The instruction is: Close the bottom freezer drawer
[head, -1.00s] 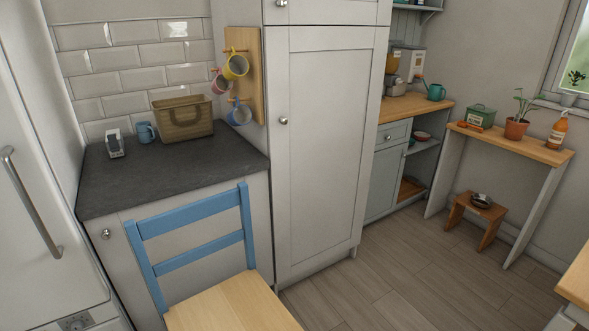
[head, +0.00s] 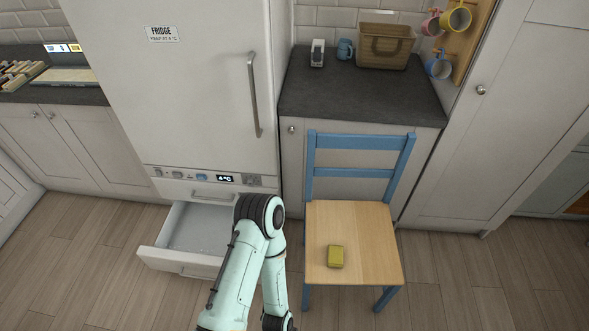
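The white fridge-freezer (head: 185,95) stands left of centre in the head view, its tall upper door shut. Below its control strip is a closed drawer front (head: 180,189) with a bar handle. Under that, the bottom freezer drawer (head: 163,254) is pulled out over the floor. The visible part of its pale inside looks empty. My arm rises from the bottom edge and bends down again, hiding the drawer's right end. Neither of my grippers is in view. I cannot tell whether the arm touches the drawer.
A blue chair (head: 350,230) with a wooden seat stands right of the arm, with a yellow-green block (head: 336,256) on it. Behind it is a slate worktop (head: 355,98) with a basket (head: 384,50). The wooden floor (head: 75,265) left of the drawer is clear.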

